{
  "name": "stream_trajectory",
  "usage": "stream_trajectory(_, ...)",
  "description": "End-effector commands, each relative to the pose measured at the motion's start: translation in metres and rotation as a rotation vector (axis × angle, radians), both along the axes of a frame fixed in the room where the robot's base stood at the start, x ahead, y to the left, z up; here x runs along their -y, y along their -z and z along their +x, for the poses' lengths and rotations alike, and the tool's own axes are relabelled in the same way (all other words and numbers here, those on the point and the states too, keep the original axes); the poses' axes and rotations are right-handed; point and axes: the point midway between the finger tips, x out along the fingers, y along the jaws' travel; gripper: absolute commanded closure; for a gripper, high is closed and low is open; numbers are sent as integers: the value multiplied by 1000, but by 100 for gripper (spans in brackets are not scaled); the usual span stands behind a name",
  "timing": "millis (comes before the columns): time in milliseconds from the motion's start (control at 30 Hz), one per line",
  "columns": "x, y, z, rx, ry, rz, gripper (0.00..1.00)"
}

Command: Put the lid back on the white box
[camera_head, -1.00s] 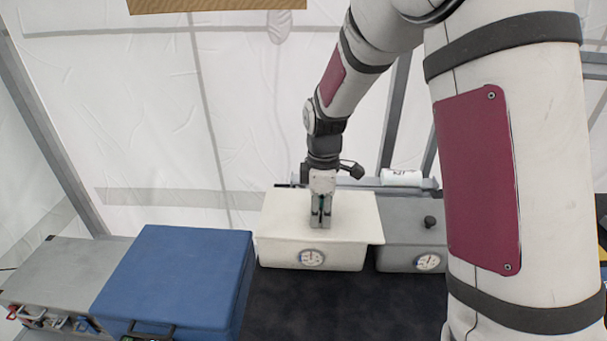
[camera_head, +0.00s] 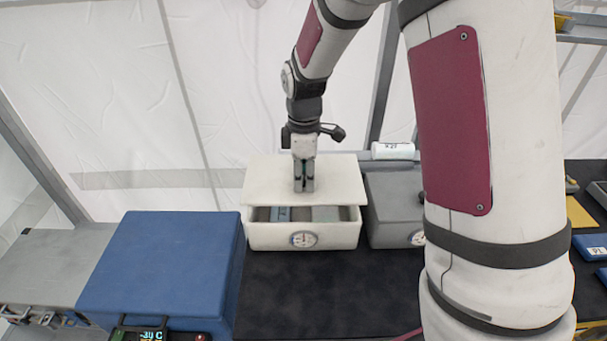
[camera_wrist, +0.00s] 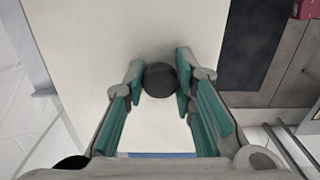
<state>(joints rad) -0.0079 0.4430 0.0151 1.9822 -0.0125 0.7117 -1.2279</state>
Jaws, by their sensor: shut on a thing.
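The white box (camera_head: 268,238) stands on the dark table, with a round dial on its front. Its white lid (camera_head: 268,178) is over it, set toward the back or raised, with a gap at the front through which grey and bluish contents (camera_head: 325,214) show. My gripper (camera_head: 304,188) points down and is shut on the lid's knob. In the wrist view the dark round knob (camera_wrist: 160,79) sits between the two teal-padded fingers, with the white lid (camera_wrist: 120,35) spread out beneath. Whether the lid's back edge touches the box is hidden.
A grey box (camera_head: 385,210) stands close on the right of the white box. A large blue case (camera_head: 165,265) stands close on its left. A white roll (camera_head: 392,150) lies behind the grey box. The dark tabletop (camera_head: 300,295) in front is clear.

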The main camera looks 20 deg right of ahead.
Motion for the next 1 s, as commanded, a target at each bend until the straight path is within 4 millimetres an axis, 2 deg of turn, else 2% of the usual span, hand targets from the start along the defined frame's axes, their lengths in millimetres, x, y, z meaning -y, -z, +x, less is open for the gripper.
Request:
stream_trajectory(500, 0, 45, 1, -2, -1, 0, 100)
stream_trajectory(700, 0, 53, 1, 0, -1, 0, 100)
stream_trajectory(1000, 0, 55, 0, 0, -1, 0, 100)
